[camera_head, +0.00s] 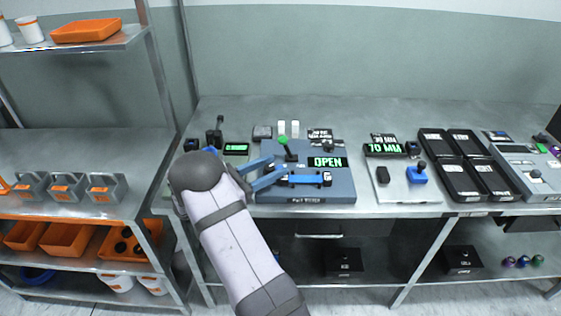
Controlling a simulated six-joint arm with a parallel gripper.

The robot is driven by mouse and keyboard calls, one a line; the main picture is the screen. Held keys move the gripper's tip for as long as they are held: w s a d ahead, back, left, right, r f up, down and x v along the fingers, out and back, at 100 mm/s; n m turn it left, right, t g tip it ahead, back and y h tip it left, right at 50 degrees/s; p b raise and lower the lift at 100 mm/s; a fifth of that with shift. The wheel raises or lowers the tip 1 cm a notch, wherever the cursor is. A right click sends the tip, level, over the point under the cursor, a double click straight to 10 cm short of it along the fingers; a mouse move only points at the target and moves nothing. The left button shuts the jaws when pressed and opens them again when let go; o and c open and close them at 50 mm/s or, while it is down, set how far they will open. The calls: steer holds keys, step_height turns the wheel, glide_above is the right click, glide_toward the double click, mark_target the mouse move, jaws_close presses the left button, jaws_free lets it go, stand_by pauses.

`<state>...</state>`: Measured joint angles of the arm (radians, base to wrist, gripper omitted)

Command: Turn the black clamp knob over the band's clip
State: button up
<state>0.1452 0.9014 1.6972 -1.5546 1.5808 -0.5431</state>
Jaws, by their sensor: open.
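My gripper (266,172) has two blue fingers spread apart, pointing right over the left part of a blue-grey fixture plate (322,195). Nothing shows between the fingers. A blue bar-like part (303,180) lies across the plate just right of the fingertips, with a small black part (327,179) at its right end. I cannot tell whether this is the clamp knob. The band and its clip cannot be made out clearly. A green-topped lever (284,142) stands behind the fingers, and a display reading OPEN (327,162) is at the plate's back right.
Black trays (463,178) stand farther right. A metal shelf with orange bins (68,238) is at left.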

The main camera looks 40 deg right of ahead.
mark_target(275, 168)
steer(key=shift+s+d+p, duration=0.15)
steer(key=shift+d+p, duration=0.05)
steer(key=shift+d, duration=0.7)
steer(key=shift+s+d+p, duration=0.1)
steer(key=shift+d+p, duration=0.05)
steer(key=shift+d, duration=0.7)
steer(key=shift+c, duration=0.3)
steer(key=c, duration=1)
steer(key=shift+g, duration=0.3)
steer(key=shift+s+a+f+m+g+y+b, duration=0.1)
steer(key=shift+s+m+g+y+b, duration=0.15)
steer(key=shift+m+g+b, duration=0.45)
steer(key=shift+s+a+f+m+g+y+b, duration=0.15)
steer(key=shift+m+g+y+b, duration=0.2)
steer(key=shift+m+g, duration=0.5)
steer(key=shift+s+a+r+m+g+y+b, duration=0.1)
steer(key=shift+s+m+g+y+b, duration=0.15)
steer(key=shift+m+g+y+b, duration=0.7)
steer(key=shift+s+a+r+m+g+y+b, duration=0.1)
steer(key=shift+s+m+g+y, duration=0.3)
steer(key=shift+g, duration=1.1)
steer(key=shift+w, duration=0.1)
